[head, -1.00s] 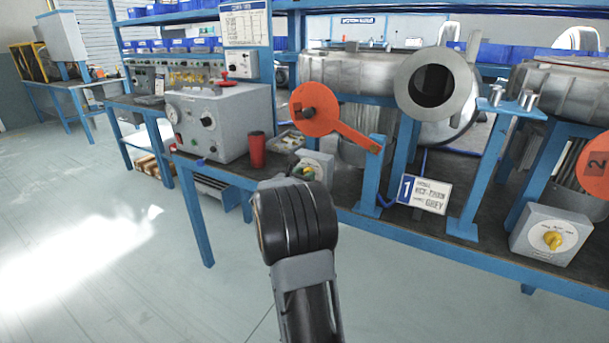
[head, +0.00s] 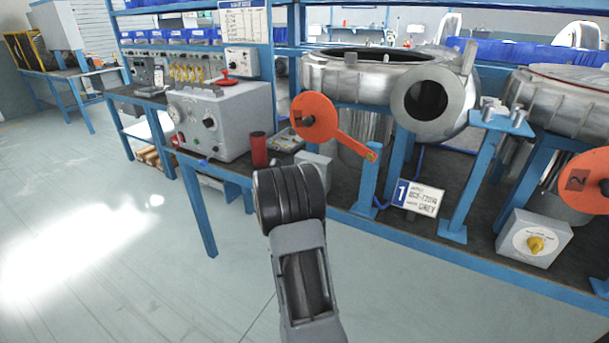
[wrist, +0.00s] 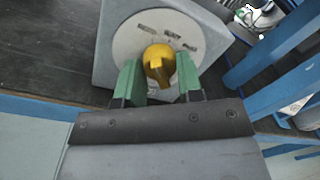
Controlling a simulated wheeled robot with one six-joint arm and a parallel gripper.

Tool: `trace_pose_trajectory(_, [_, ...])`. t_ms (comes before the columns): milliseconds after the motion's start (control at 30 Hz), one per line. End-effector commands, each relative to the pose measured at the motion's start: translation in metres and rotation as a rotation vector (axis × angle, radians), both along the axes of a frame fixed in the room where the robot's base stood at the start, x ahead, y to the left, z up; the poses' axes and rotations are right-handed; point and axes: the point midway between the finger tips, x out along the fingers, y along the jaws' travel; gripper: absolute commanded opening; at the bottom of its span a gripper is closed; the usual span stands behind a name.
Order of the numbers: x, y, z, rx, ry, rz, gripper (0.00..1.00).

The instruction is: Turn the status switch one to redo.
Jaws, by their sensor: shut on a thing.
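Status switch one is a grey box (wrist: 215,28) with a pale round dial plate (wrist: 128,45) and a yellow knob (wrist: 160,62). In the wrist view my gripper (wrist: 158,72) has its green fingers on both sides of the knob and is shut on it. The knob's narrow end points down toward my palm. The dial's labels lie beyond the knob, too blurred to read. In the head view part of the box (head: 314,168) shows behind my arm, which hides the knob and fingers.
A red cup (head: 259,150) and grey instrument case (head: 215,120) are left. A second switch box (head: 520,240) with a yellow knob sits far right. Blue posts stand close by.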

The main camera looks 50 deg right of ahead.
Motion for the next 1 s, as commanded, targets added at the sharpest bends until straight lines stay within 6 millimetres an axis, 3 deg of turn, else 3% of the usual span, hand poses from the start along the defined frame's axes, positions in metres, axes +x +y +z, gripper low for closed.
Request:
trace_pose_trajectory(633, [-0.0002,-0.0001,-0.0006,-0.011,0.044,0.0,0.1])
trace_pose_trajectory(667, [-0.0002,-0.0001,-0.0006,-0.011,0.044,0.0,0.37])
trace_pose_trajectory(900, [-0.0001,0.0,-0.0003,-0.011,0.043,0.0,0.6])
trace_pose_trajectory(1000, [0.0,0.0,-0.0002,-0.011,0.043,0.0,0.6])
